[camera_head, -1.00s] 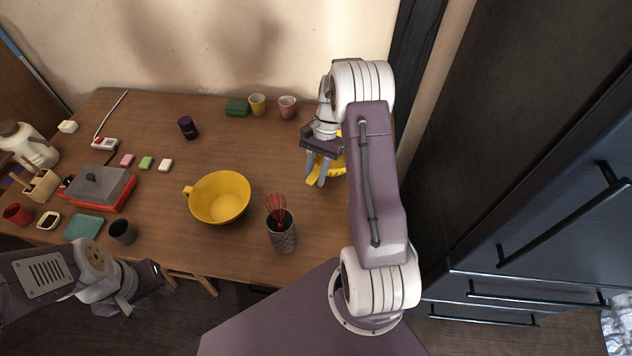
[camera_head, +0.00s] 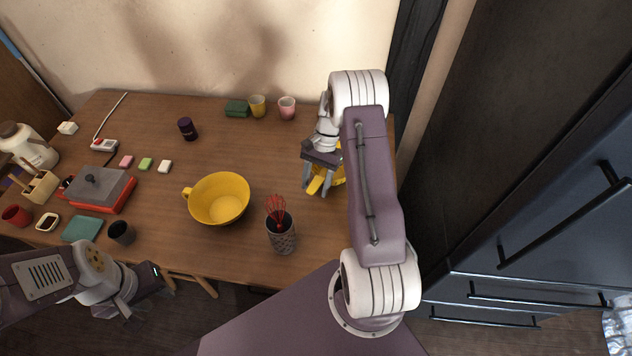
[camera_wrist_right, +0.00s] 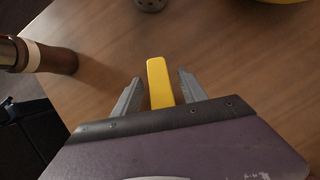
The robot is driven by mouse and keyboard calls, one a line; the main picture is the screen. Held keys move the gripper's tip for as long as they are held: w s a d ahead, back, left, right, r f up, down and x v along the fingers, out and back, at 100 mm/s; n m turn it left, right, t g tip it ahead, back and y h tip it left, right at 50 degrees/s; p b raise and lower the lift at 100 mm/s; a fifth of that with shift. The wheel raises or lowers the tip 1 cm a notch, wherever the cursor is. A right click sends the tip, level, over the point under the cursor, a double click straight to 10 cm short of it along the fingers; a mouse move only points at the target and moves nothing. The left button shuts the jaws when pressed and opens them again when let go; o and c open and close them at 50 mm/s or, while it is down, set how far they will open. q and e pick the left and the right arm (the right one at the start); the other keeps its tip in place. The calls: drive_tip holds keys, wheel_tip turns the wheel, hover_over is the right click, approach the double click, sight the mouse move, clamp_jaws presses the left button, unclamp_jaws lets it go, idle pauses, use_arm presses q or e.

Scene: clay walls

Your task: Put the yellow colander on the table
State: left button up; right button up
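The yellow colander (camera_head: 340,178) is on the right part of the wooden table (camera_head: 170,230), mostly hidden behind my right arm. Its yellow handle (camera_wrist_right: 160,84) shows in the right wrist view. My right gripper (camera_head: 317,188) is open, with one finger on each side of the handle and a visible gap to both; the fingers also show in the right wrist view (camera_wrist_right: 159,92). My left gripper (camera_head: 155,285) is low at the left, off the table's front edge; its fingers are not clear.
A large yellow bowl-like vessel with a handle (camera_head: 219,199) stands mid-table. A grey patterned holder (camera_head: 282,237) with a red whisk stands at its right front. Several small items crowd the left side.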

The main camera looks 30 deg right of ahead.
drive_tip(key=p+v, duration=0.1)
drive_tip(key=v, duration=1.1)
drive_tip(key=shift+r, duration=0.2)
